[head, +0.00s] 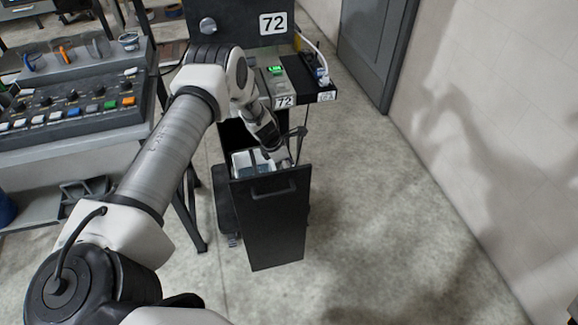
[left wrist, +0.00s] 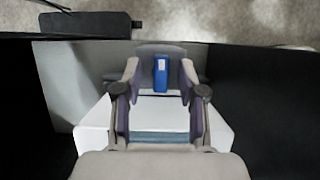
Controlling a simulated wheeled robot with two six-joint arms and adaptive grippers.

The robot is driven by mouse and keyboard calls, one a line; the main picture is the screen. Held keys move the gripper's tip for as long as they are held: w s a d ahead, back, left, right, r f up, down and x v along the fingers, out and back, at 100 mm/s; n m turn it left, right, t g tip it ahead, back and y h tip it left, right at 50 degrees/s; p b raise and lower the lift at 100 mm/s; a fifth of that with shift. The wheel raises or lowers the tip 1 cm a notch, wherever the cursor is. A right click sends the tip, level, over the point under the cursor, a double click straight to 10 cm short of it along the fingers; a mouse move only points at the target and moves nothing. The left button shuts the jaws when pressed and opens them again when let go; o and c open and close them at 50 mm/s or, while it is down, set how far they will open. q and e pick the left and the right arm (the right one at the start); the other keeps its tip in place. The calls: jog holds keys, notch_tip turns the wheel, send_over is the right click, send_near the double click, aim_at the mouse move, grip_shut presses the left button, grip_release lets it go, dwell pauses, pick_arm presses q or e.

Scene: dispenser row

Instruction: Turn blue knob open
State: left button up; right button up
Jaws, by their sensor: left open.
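My left gripper (head: 284,150) reaches down over an open black drawer (head: 270,215) in the head view. In the left wrist view its two fingers (left wrist: 160,72) are spread apart. A small blue piece (left wrist: 161,76) with a pale label shows between the fingertips; I cannot tell whether it is a knob or whether a finger touches it. A white box (head: 240,163) sits in the drawer; a white box (left wrist: 95,125) also lies below the fingers in the left wrist view. No plainly blue knob can be made out in the head view. My right gripper is not in view.
A black cart (head: 240,16) labelled 72 stands behind the drawer, with a silver round knob (head: 208,25). A console (head: 75,105) with coloured buttons is at left. A wall (head: 480,130) and grey door (head: 375,45) are at right. The floor (head: 380,230) between is clear.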

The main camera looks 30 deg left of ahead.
pick_arm(q)
jog(key=shift+c, duration=1)
jog(key=shift+s, duration=0.1)
grip_shut()
